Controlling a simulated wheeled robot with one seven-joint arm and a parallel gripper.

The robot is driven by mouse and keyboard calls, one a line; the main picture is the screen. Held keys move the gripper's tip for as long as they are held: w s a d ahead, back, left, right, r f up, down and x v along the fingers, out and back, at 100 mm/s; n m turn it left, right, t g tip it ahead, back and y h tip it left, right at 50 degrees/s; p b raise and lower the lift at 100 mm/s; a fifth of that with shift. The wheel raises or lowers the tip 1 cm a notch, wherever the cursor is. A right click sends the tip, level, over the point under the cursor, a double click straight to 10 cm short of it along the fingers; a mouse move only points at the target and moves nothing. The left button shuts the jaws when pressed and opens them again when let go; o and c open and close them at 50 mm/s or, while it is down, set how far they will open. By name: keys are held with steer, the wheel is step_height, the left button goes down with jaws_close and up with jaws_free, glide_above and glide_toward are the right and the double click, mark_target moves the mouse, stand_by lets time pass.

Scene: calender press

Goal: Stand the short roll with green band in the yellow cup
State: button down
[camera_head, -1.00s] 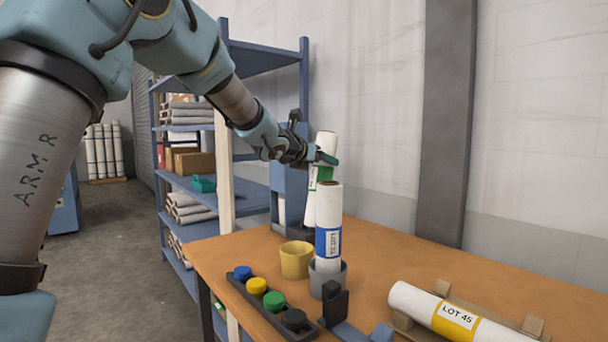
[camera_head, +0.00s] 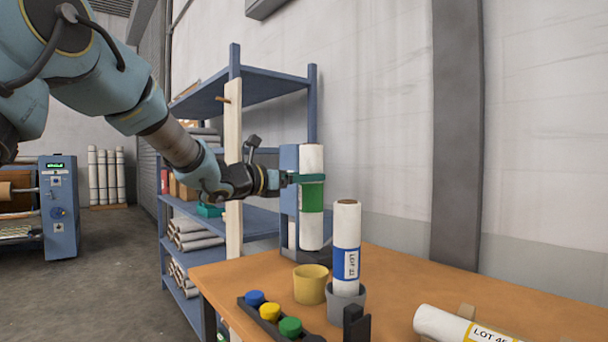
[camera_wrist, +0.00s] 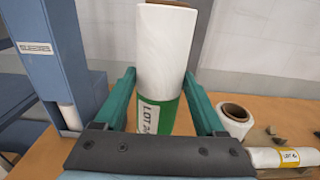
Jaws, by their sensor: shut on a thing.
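The short white roll with the green band (camera_head: 312,197) is upright in my gripper (camera_head: 306,179), which is shut on it just above the green band. In the wrist view the roll (camera_wrist: 168,60) stands between the two green fingers (camera_wrist: 160,105), its label partly showing. The roll hangs in the air behind and above the yellow cup (camera_head: 311,286). The yellow cup stands on the orange table and looks empty, though its inside is mostly hidden. It is not seen in the wrist view.
A grey cup (camera_head: 345,304) beside the yellow one holds a blue-banded roll (camera_head: 346,240) upright, close to the path. A blue upright device (camera_head: 289,205) stands behind. A yellow-banded roll (camera_head: 458,325) lies at right. A rack of coloured knobs (camera_head: 284,322) is in front.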

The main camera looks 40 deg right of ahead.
steer(key=b, duration=0.1)
glide_above(302, 218)
steer(key=d, duration=0.1)
steer(key=shift+f, duration=2.05)
step_height(302, 218, down, 6)
steer(key=b, duration=0.7)
steer(key=shift+r, duration=0.2)
jaws_free()
steer(key=a+b, duration=0.2)
steer(key=a, duration=0.8)
steer(key=shift+w+a+b, duration=0.3)
steer(key=shift+a+b, duration=0.05)
steer(key=shift+a, duration=0.05)
